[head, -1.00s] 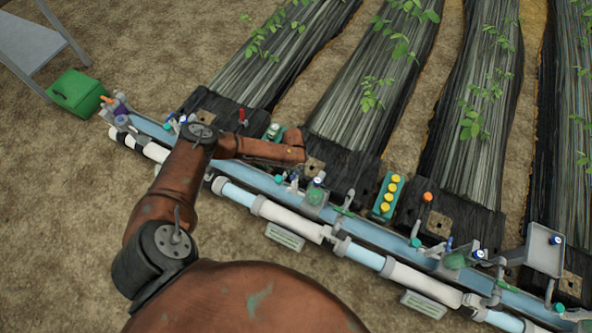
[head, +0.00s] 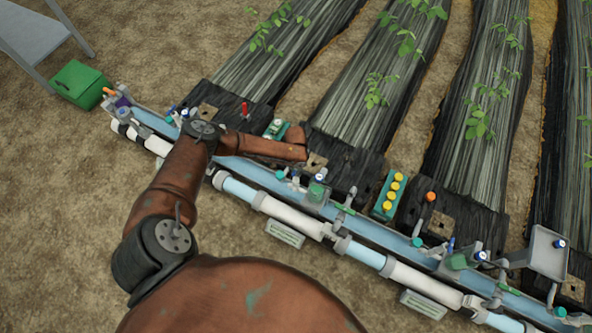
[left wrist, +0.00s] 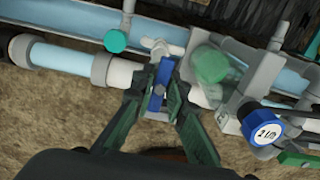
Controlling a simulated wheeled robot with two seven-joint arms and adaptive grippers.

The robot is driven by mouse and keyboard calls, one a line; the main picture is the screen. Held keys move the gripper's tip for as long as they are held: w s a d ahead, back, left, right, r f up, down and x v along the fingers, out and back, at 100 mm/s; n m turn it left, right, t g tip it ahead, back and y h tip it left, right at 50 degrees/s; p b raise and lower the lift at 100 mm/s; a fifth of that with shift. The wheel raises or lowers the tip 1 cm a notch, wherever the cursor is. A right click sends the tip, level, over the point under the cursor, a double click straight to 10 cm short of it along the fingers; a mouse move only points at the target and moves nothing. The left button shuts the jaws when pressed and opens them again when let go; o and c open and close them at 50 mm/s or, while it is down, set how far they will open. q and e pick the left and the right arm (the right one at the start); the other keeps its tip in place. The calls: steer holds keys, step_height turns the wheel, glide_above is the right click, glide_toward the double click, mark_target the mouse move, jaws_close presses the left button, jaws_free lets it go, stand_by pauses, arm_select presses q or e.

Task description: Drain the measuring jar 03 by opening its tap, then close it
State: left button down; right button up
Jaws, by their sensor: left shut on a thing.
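In the left wrist view, my left gripper (left wrist: 160,88) has green fingers on both sides of a blue tap handle (left wrist: 159,82) and is shut on it. The handle stands roughly lengthwise between the fingers. A clear measuring jar with a green top (left wrist: 212,64) is just to its right. In the head view, a green-topped jar (head: 317,192) stands on the skid below the end of my left forearm (head: 275,149). The fingers are hard to make out there. I cannot read a jar number. My right gripper is not in view.
A round blue knob (left wrist: 263,126) with white markings is close on the right. A teal cap (left wrist: 115,40) is at upper left. Blue and white pipes (head: 275,209) run across the skid. A crate with yellow caps (head: 389,195) and a green box (head: 80,85) stand nearby.

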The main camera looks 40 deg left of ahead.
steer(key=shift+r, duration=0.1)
arm_select(q)
steer(key=n+p, duration=0.1)
steer(key=n, duration=0.3)
steer(key=shift+r+n, duration=0.15)
steer(key=shift+n, duration=0.15)
steer(key=n+p, duration=0.2)
steer(key=n, duration=0.3)
steer(key=n+p, duration=0.1)
steer(key=n, duration=0.5)
steer(key=shift+n+p, duration=0.3)
steer(key=shift+p, duration=0.1)
steer(key=n, duration=0.2)
steer(key=shift+n, duration=0.7)
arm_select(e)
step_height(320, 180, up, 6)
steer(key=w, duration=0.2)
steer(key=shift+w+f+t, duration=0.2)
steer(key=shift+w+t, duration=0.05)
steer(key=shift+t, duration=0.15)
arm_select(q)
steer(key=shift+a, duration=0.15)
stand_by(3.8)
